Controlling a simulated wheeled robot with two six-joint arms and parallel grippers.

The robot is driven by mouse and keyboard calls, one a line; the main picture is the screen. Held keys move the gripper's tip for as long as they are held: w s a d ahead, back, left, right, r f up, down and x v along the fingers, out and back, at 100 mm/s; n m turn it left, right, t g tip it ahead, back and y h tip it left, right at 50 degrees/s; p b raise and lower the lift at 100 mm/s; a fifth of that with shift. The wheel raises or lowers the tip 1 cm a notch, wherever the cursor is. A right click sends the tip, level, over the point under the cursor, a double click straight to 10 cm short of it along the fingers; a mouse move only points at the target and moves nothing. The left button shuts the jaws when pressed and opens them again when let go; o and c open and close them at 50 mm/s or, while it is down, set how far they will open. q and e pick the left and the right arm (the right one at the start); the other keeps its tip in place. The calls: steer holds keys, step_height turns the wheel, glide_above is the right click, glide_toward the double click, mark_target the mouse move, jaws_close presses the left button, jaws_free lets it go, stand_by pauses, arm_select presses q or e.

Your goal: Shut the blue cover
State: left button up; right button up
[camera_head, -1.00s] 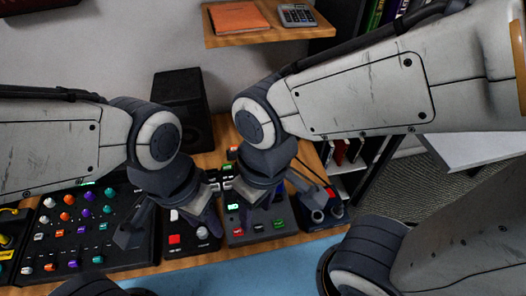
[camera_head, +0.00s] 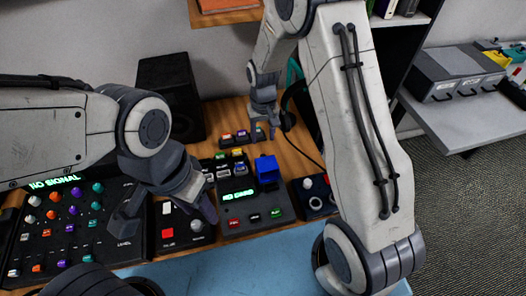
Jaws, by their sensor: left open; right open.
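The blue cover (camera_head: 266,168) is a small blue box-like piece on the right side of a black console (camera_head: 248,202), beside its green display. It seems to stand up from the console, though its exact angle is hard to tell. My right gripper (camera_head: 262,136) is open and empty, above and behind the cover, pointing down and apart from it. My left gripper (camera_head: 167,214) is open over the small panel left of the console, well apart from the cover.
A large knob panel (camera_head: 68,232) lies at the left. A black speaker (camera_head: 171,95) stands behind. A row of coloured buttons (camera_head: 236,136) sits behind the console. A small box with knobs (camera_head: 314,196) is to the right, and a grey shelf (camera_head: 470,105) at the far right.

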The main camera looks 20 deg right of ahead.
mark_target(266, 167)
step_height(266, 167, down, 9)
steer(key=shift+r+p, duration=0.1)
steer(key=shift+p, duration=0.55)
jaws_close()
stand_by(1.0)
